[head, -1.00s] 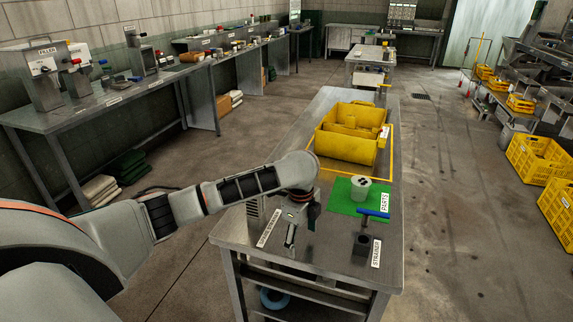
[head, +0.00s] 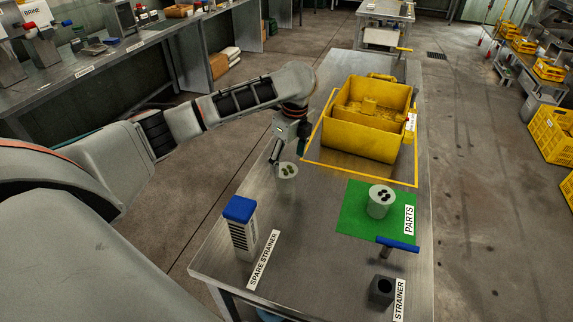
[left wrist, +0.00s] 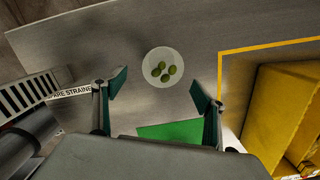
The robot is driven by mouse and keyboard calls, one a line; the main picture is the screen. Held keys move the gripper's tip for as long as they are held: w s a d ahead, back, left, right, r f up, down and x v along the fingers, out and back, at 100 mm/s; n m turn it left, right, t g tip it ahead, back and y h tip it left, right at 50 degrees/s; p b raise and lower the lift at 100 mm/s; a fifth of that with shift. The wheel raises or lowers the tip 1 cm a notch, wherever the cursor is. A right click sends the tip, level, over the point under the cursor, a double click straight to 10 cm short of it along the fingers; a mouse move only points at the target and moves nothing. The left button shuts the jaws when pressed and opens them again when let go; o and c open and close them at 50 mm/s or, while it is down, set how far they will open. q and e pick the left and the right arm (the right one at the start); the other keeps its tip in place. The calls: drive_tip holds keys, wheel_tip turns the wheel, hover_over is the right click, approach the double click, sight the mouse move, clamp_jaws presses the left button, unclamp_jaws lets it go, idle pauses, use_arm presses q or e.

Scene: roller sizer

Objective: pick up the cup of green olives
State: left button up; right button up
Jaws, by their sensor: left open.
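The cup of green olives (head: 287,172) is a small pale cup on the bare metal table, left of the yellow-framed area. In the left wrist view the cup (left wrist: 162,52) stands upright with several green olives inside. My left gripper (head: 288,149) is above the cup, its fingers pointing down. In the left wrist view the gripper (left wrist: 157,91) is open and empty. Its fingers are spread wider than the cup, which shows beyond the fingertips; I cannot tell the exact height gap. My right gripper is not in view.
A cup with dark pieces (head: 380,209) stands on a green mat (head: 352,222). A yellow divided crate (head: 360,140) is close behind the gripper's right side. A blue-topped spare strainer (head: 240,235) and a dark strainer block (head: 382,291) stand nearer. The table middle is clear.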

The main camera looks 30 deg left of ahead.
sight(286, 170)
use_arm(q)
drive_tip(key=shift+w+a+r, duration=0.1)
drive_tip(key=shift+w+a, duration=0.15)
drive_tip(key=shift+w, duration=0.05)
wheel_tip(286, 170, down, 3)
drive_tip(key=shift+s+a+r, duration=0.1)
drive_tip(key=shift+a+r, duration=0.05)
drive_tip(key=f, duration=0.4)
drive_tip(key=shift+a+f, duration=0.2)
drive_tip(key=shift+f, duration=0.2)
drive_tip(key=shift+c, duration=0.3)
drive_tip(key=c, duration=1.3)
